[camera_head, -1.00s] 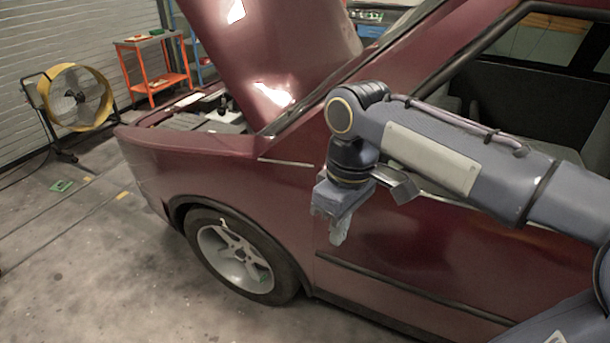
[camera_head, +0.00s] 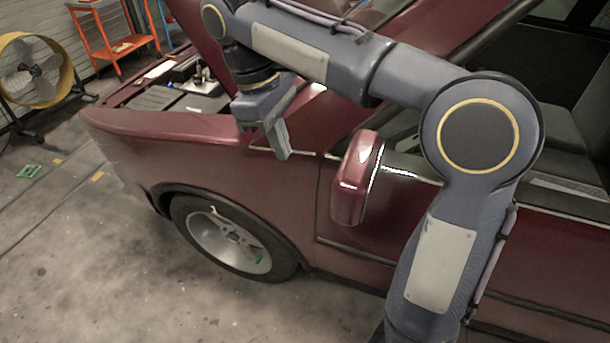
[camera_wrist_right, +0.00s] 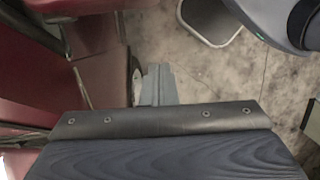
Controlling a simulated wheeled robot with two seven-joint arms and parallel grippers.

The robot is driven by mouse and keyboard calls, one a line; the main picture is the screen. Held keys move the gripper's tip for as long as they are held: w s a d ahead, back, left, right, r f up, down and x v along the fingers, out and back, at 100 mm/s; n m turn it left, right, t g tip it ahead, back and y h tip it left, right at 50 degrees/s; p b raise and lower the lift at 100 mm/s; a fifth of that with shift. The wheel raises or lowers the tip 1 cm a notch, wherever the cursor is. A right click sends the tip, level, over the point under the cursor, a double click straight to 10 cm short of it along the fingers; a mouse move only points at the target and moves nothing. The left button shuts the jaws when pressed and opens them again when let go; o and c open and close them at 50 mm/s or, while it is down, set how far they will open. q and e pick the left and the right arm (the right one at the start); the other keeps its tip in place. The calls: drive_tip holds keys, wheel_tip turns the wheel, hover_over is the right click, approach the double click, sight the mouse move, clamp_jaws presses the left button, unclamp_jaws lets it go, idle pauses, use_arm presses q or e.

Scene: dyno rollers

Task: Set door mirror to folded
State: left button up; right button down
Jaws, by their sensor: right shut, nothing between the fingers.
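The door mirror (camera_head: 357,180) is a dark red, rounded housing at the front of the car's door, below the window pillar. It stands out from the door, with a pale rim along its right side. My right gripper (camera_head: 282,150) is shut and empty, to the left of the mirror and apart from it in the picture, over the front fender. In the right wrist view the shut fingers (camera_wrist_right: 158,88) point away over the floor. My left gripper is not in view.
The dark red car (camera_head: 240,150) has its hood raised and engine bay open. Its front wheel (camera_head: 228,238) is below my gripper. A yellow fan (camera_head: 35,75) and an orange cart (camera_head: 110,35) stand at the upper left. The floor left of the car is mostly clear.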

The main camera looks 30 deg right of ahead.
sight(357, 176)
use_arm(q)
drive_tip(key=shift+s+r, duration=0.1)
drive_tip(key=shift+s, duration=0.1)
use_arm(e)
drive_tip(key=s+d+f, duration=0.4)
drive_tip(key=s+f, duration=0.1)
drive_tip(key=f, duration=0.4)
drive_tip(key=shift+s+d+f, duration=0.15)
drive_tip(key=shift+s+f, duration=0.05)
drive_tip(key=shift+f, duration=0.1)
drive_tip(key=shift+s, duration=0.15)
